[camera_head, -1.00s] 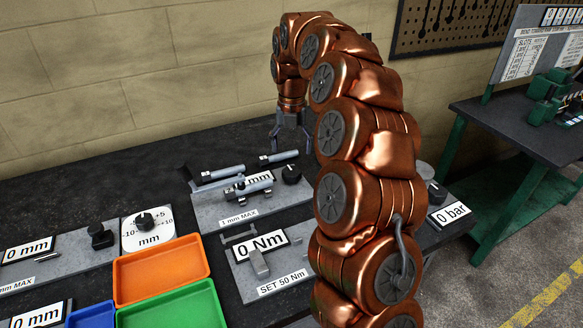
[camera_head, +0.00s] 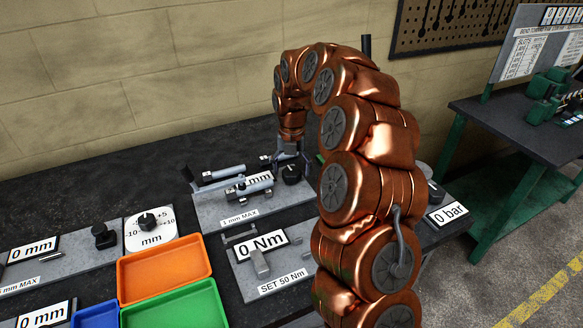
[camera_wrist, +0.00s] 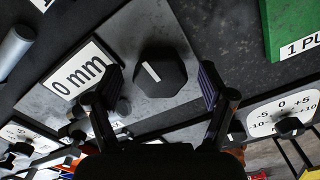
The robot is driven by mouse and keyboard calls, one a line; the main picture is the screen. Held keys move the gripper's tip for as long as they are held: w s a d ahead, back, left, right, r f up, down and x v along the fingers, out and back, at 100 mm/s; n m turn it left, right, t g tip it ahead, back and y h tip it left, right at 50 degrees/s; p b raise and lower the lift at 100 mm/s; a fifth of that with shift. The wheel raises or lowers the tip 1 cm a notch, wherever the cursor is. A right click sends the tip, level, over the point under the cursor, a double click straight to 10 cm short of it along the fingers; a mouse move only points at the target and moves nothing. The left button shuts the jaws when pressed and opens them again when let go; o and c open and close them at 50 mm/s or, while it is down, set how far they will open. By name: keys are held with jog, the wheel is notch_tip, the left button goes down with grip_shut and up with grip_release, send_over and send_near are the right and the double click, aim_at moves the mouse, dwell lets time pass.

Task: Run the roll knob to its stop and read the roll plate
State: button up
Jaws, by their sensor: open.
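A black faceted knob (camera_wrist: 160,73) with a white pointer line stands on a grey plate. In the wrist view a plate reading "0 mm" (camera_wrist: 80,74) lies to its left. In the head view the knob (camera_head: 291,173) is just right of this plate (camera_head: 260,179), which is partly covered by a grey cylinder. I see no "roll" marking. My gripper (camera_head: 290,158) is over the knob, pointing down. In the wrist view my gripper (camera_wrist: 160,84) is open, one finger on each side of the knob, with gaps on both sides.
Grey roller parts (camera_head: 245,187) stand left of the knob, above a "1 mm MAX" label (camera_head: 239,217). A "0 Nm" plate (camera_head: 262,243) is in front. Orange (camera_head: 165,270) and green (camera_head: 180,308) trays sit nearer. A white dial (camera_head: 149,228) stands left.

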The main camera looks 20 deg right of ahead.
jog(key=shift+c, duration=0.3)
jog(key=c, duration=1.1)
